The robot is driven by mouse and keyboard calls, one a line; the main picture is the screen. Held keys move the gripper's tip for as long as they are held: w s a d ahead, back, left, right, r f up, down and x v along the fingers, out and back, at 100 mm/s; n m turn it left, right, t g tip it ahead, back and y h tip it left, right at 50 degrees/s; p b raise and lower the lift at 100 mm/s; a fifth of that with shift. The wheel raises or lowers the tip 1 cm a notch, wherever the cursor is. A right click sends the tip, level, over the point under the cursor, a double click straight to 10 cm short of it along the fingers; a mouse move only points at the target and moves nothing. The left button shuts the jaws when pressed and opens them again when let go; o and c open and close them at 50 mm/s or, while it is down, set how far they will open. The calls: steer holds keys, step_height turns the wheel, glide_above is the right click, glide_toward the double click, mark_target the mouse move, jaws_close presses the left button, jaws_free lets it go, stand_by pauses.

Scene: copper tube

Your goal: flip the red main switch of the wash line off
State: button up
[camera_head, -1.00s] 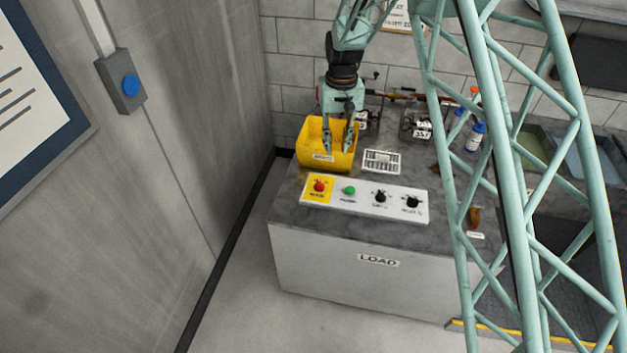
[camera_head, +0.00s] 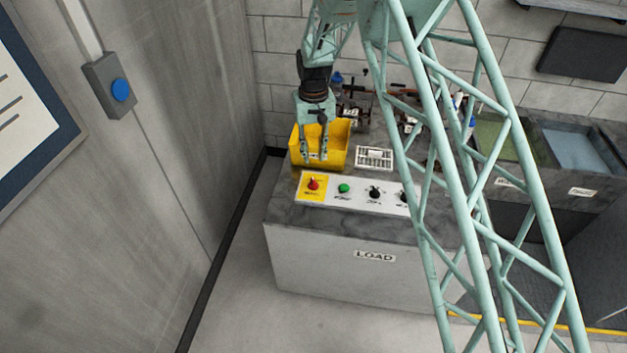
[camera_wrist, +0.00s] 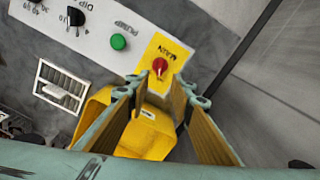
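The red main switch (camera_head: 313,184) is a small red knob on a yellow plate at the left end of the white control panel (camera_head: 332,203). In the wrist view the red switch (camera_wrist: 160,66) shows just beyond the fingertips, near the gap between them, beside the printed word MAIN. My gripper (camera_head: 314,160) is over the yellow bin, behind the panel as the head camera sees it. In the wrist view my gripper (camera_wrist: 166,88) has its two fingers apart with nothing between them. The fingers do not appear to touch the switch.
The yellow bin (camera_head: 334,148) stands right behind the panel, under my gripper. A green pump button (camera_head: 344,188) and black knobs (camera_head: 375,192) sit right of the switch. A white slotted tray (camera_head: 374,157) lies behind them. The grey wall (camera_head: 200,130) is close on the left.

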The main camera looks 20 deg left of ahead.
mark_target(314, 181)
steer(key=shift+f, duration=6.75)
steer(key=shift+c, duration=0.6)
jaws_close()
